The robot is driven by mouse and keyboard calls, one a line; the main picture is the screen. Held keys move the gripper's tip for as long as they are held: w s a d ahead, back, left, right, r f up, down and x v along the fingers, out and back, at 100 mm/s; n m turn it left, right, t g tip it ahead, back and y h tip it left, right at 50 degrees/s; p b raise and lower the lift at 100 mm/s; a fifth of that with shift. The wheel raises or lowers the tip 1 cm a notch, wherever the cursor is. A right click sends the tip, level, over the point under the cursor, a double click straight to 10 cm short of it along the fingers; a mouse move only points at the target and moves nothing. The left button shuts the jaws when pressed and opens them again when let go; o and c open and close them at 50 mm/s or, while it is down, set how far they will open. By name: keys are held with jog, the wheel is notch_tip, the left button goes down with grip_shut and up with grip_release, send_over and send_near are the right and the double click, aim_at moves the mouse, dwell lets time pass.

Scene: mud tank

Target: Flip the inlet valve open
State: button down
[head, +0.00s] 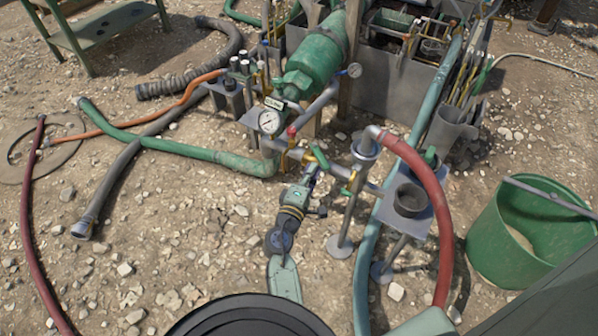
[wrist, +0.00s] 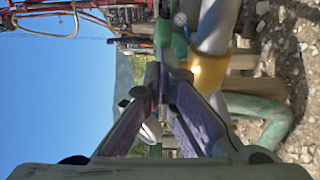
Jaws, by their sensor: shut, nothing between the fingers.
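The pipe run in front of the green pump (head: 318,58) carries brass fittings and a small green lever (head: 320,157), which looks like the valve handle. I cannot read a label that names it the inlet valve. My gripper (head: 309,172) is at the end of my arm, just below this lever. In the wrist view my gripper (wrist: 163,78) has its fingers closed together and empty. A green part (wrist: 166,34) and a brass fitting (wrist: 207,71) on a grey pipe lie just beyond the fingertips. I cannot tell whether the fingers touch the lever.
A red hose (head: 424,180) curves down at the right from a steel post (head: 365,150). A green bucket (head: 490,235) stands further right. Hoses lie on stony ground at the left, with bare ground between.

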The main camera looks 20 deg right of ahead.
jog(key=d, duration=0.1)
jog(key=s+d, duration=0.1)
jog(key=d, duration=0.1)
jog(key=shift+s+b, duration=0.15)
jog(key=shift+b, duration=0.15)
jog(key=shift+d, duration=1.85)
jog(key=shift+r, duration=0.15)
notch_tip(320, 180, up, 10)
send_over(324, 170)
jog(key=d, duration=0.3)
jog(key=shift+s+d, duration=0.15)
jog(key=shift+d, duration=0.05)
